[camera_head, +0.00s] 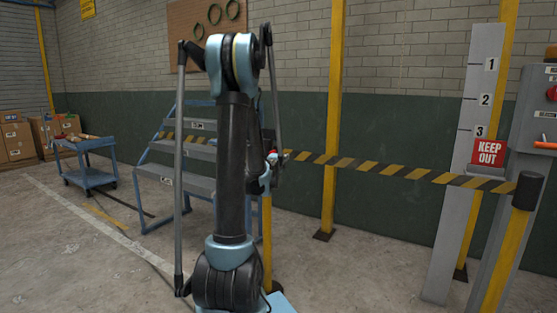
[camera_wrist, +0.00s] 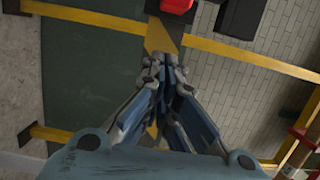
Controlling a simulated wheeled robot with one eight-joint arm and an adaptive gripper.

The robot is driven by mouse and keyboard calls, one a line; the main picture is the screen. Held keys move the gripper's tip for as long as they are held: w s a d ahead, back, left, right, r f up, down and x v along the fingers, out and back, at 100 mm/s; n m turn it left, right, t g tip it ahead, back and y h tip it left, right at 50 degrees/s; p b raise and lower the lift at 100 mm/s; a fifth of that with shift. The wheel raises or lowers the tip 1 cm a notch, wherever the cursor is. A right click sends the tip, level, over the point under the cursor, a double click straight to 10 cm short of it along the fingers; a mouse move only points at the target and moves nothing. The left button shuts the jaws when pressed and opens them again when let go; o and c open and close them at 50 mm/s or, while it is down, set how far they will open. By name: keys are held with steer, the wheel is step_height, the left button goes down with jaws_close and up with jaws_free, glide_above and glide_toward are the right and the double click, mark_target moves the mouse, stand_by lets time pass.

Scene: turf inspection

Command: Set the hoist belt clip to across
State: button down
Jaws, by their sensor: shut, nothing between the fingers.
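The yellow-and-black striped belt (camera_head: 345,164) runs from a black-capped yellow post (camera_head: 514,230) at the right to beside my gripper (camera_head: 268,172). A small red part (camera_head: 273,156), perhaps the belt clip, shows there, largely hidden by my arm. In the wrist view my gripper (camera_wrist: 165,68) has its fingertips together and empty. Striped belt (camera_wrist: 160,38) shows just beyond the tips. A red part (camera_wrist: 177,5) on a dark mount lies at the top edge, cut off by the frame. I cannot tell whether the fingers touch the belt.
A red KEEP OUT sign (camera_head: 488,152) stands behind the belt's right end, near a numbered grey board (camera_head: 466,190). Blue steps (camera_head: 180,185) with a striped band and a blue cart (camera_head: 88,175) are at the left. The floor at the lower left is clear.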

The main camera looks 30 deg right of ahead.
steer(key=v, duration=0.9)
steer(key=shift+a, duration=0.45)
steer(key=shift+s, duration=0.1)
steer(key=w+a+r+n+t+y, duration=0.2)
steer(key=a+n+y, duration=0.15)
steer(key=a, duration=0.45)
steer(key=w+a+r+n+t+y, duration=0.1)
steer(key=w+a+n+t+y, duration=0.15)
steer(key=a+n, duration=0.35)
steer(key=s+a+f+n+g+y, duration=0.15)
steer(key=a+n+y, duration=0.25)
steer(key=a, duration=0.5)
steer(key=s+a+f+n+g+y, duration=0.1)
steer(key=s+a+f+n+y, duration=0.3)
steer(key=a, duration=0.6)
steer(key=s+a+f+n+g+y, duration=0.2)
steer(key=s+a+f+n+g, duration=0.55)
steer(key=s, duration=0.45)
steer(key=s+d+f+n+g+h, duration=0.1)
steer(key=s+f+g, duration=0.1)
steer(key=s, duration=0.5)
steer(key=s+d+f+n+g+h, duration=0.1)
steer(key=s+f+g, duration=0.1)
steer(key=s, duration=0.6)
steer(key=shift+d+f+n+h, duration=0.15)
steer(key=shift+f+n+h, duration=0.2)
steer(key=shift+f, duration=0.55)
